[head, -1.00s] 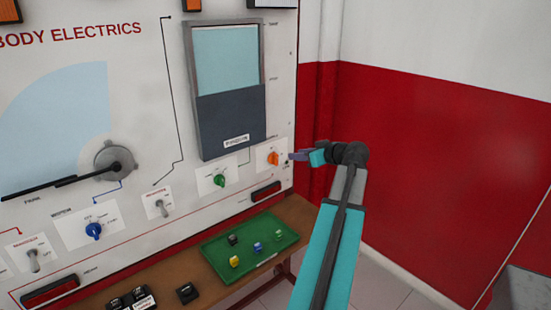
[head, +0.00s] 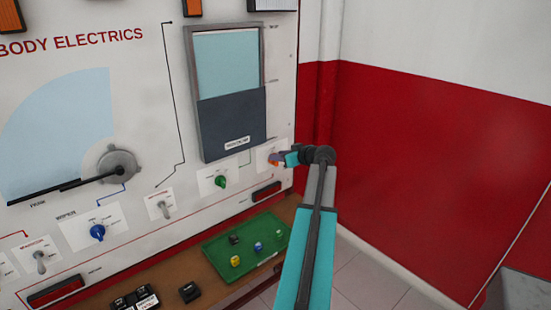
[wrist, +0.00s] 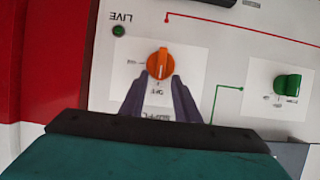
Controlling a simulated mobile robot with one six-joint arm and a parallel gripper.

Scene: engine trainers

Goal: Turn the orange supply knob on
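The orange supply knob (wrist: 160,63) sits on a white plate on the panel, and its lettering appears upside down in the wrist view. In the head view the orange knob (head: 273,161) is partly hidden by my gripper (head: 284,159). In the wrist view my gripper (wrist: 159,82) is open, with one purple finger on each side of the knob's near end. The fingertips reach only about that end, and I cannot tell whether they touch it. The knob's pointer line runs roughly up and down in the wrist view.
A green knob (wrist: 288,84) is on the neighbouring plate. A small dark green lamp (wrist: 119,30) is by the word LIVE. Below the panel, a green tray (head: 217,260) with several small blocks rests on the wooden bench (head: 176,272). A red-and-white wall (head: 420,150) stands at right.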

